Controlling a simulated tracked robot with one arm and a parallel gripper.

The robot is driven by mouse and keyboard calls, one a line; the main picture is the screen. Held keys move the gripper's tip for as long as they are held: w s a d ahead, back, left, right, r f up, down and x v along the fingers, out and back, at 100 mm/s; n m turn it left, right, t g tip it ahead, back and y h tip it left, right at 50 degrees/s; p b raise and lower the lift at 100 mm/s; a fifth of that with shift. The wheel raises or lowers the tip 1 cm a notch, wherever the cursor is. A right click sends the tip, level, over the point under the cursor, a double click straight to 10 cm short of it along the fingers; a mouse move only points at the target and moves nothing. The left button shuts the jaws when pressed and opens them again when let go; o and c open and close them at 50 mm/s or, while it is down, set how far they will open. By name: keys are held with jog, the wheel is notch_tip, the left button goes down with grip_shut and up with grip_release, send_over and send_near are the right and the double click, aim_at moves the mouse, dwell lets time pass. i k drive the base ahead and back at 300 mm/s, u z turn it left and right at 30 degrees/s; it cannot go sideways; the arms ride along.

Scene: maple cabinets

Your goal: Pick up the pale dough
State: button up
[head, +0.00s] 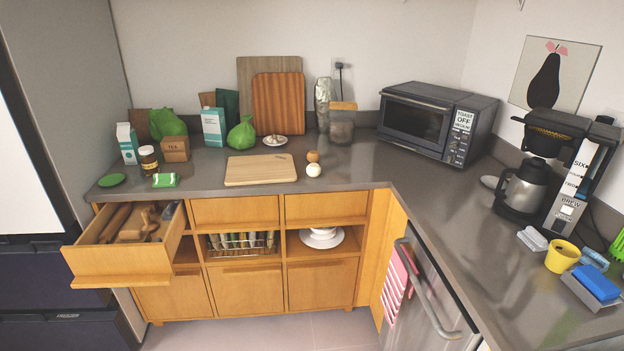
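A small whitish round lump (313,170), which looks like the pale dough, sits on the grey counter (225,198) near its front edge. It is just right of a wooden cutting board (260,169) and apart from it. A small brown round thing (313,156) is right behind the lump and looks close to touching it. My gripper is not in view. Nothing hides the pale lump.
An open drawer (120,278) with wooden tools juts out at left. A toaster oven (437,120) stands in the back corner. A glass jar (341,130) is behind the lump. A dishwasher handle (428,290) sticks out at right. Counter right of the lump is clear.

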aim_at(313, 170)
jog(key=i, duration=1.25)
jog(key=u, duration=0.35)
jog(key=i, duration=1.55)
jog(key=u, duration=0.2)
